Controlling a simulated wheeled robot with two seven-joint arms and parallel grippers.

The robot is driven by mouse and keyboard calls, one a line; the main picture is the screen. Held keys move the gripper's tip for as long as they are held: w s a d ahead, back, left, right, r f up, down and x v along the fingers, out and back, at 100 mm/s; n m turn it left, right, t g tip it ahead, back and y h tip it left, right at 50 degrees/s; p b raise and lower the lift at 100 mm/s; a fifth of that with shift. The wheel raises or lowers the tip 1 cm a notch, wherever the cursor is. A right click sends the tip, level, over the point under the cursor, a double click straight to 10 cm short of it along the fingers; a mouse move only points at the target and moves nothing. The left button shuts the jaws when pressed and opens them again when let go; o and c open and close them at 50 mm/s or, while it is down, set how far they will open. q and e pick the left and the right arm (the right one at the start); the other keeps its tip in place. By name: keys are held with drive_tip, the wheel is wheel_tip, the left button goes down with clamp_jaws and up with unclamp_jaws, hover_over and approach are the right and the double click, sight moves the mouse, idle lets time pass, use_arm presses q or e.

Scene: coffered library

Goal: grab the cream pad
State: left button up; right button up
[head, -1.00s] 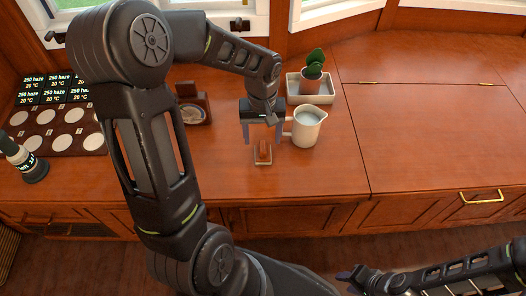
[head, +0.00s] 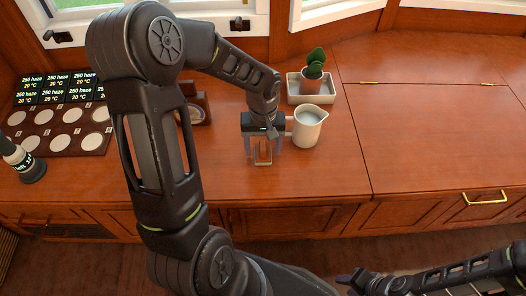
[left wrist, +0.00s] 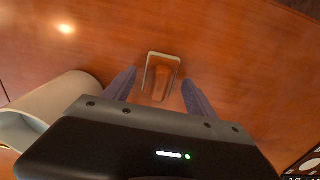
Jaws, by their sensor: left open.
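The cream pad (head: 262,163) lies flat on the wooden desk, small, with a pale rim and a reddish-brown middle. It also shows in the left wrist view (left wrist: 165,55). My left gripper (head: 264,158) points down over it, open, with one finger on each side of the pad. In the left wrist view the pad shows between and a little beyond the fingertips (left wrist: 159,79). I cannot tell whether the fingers touch it. My right gripper (head: 356,280) is only partly seen at the bottom, below the desk front, and its jaws are unclear.
A cream jug (head: 307,128) stands close to the right of my left gripper. Behind it is a potted cactus (head: 314,75) in a white tray (head: 310,98). A dark wooden stand (head: 195,103) is at the left, with a board of pale discs (head: 62,130) further left. The right desk is clear.

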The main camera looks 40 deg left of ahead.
use_arm(q)
drive_tip(key=shift+c, duration=0.5)
clamp_jaws()
